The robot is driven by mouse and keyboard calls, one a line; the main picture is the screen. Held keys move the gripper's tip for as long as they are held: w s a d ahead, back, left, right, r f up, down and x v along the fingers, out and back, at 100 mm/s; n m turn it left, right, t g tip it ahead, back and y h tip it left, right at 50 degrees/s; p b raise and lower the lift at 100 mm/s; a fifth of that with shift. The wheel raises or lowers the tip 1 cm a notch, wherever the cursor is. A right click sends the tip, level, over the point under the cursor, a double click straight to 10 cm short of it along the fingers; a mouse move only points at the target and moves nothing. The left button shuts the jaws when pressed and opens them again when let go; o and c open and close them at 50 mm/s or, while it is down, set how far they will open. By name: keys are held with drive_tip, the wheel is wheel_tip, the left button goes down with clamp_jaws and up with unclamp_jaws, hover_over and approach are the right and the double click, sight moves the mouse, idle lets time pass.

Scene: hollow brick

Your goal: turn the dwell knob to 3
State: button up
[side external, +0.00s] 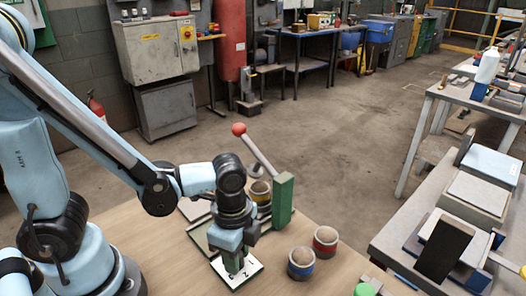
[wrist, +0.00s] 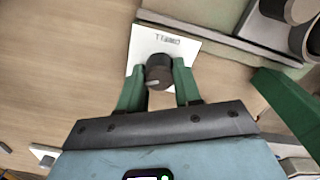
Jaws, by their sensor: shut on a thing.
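The dwell knob (wrist: 159,70) is a dark round knob on a small white panel (wrist: 186,46) on the wooden table. A light mark shows on the knob's lower left in the wrist view. Dark lettering is on the panel, partly unreadable. My gripper (wrist: 158,82) has its two green fingers on either side of the knob and is shut on it. In the side view, my gripper (side external: 236,264) points down over the white panel (side external: 252,272), which has dark marks near its front edge. The knob is hidden there by the fingers.
A green post (side external: 283,200) with a red-balled lever (side external: 240,130) stands just behind my gripper. A blue-banded cup (side external: 301,264) and a red-banded cup (side external: 325,241) stand to the right. A yellow-banded cup (side external: 262,196) is behind.

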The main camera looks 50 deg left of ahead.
drive_tip(key=o, duration=1)
drive_tip(key=shift+o, duration=0.2)
wheel_tip(320, 180, up, 12)
idle(0.4)
drive_tip(key=w+a+n+t, duration=0.5)
drive_tip(key=a+n+t, duration=0.2)
drive_tip(key=a+n, duration=0.3)
drive_tip(key=n, duration=0.3)
drive_tip(key=shift+w, duration=0.2)
